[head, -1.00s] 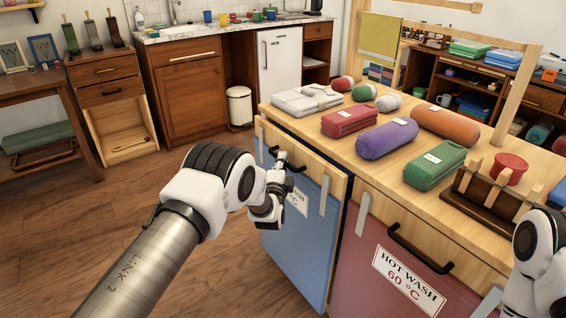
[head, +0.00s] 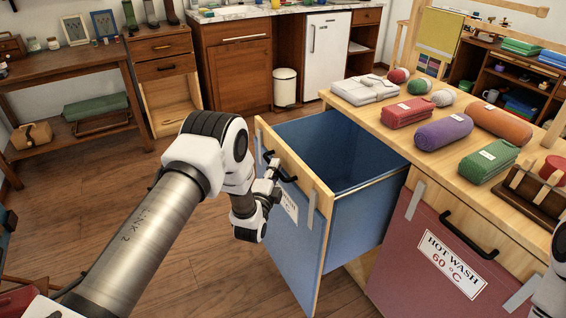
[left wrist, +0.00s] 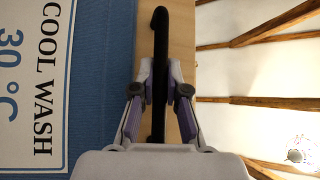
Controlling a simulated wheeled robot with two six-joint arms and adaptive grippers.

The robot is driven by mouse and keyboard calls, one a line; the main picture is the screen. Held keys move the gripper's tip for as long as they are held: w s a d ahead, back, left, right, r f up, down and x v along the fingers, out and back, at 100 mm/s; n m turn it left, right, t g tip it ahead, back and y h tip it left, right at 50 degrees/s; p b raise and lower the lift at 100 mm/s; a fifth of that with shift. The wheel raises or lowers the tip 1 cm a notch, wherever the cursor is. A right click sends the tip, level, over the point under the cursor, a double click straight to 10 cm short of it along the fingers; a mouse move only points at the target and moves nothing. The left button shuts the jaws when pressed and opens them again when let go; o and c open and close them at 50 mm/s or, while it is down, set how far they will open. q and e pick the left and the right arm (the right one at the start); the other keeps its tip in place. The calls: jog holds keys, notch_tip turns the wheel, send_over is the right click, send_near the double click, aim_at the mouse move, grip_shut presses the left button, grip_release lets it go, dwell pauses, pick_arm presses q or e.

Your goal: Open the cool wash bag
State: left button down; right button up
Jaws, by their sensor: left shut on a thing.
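The cool wash bag (head: 345,235) is a blue pull-out bin with a wooden-topped front, standing well out from the bench with its empty inside showing. Its black handle (head: 283,168) runs along the top of the front and also shows in the left wrist view (left wrist: 159,40). My left gripper (head: 274,180) is shut on this handle, with a finger on each side of it in the left wrist view (left wrist: 160,95). The cool wash label (left wrist: 35,75) sits beside the handle there. My right arm (head: 550,285) shows at the right edge; its gripper is out of view.
The red hot wash bag (head: 425,250) beside it is closed. The wooden bench top (head: 400,140) carries folded and rolled cloths. A white bin (head: 285,88) stands behind on the floor. The wooden floor (head: 190,265) around my left arm is clear.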

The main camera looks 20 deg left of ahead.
pick_arm(q)
jog(key=shift+s+a, duration=0.1)
jog(key=c, duration=1.2)
grip_release()
jog(key=s, duration=0.4)
jog(key=s+d+f, duration=0.1)
jog(key=s, duration=0.6)
jog(key=shift+s+d+f, duration=0.3)
jog(key=shift+s+f, duration=0.05)
jog(key=shift+s, duration=0.05)
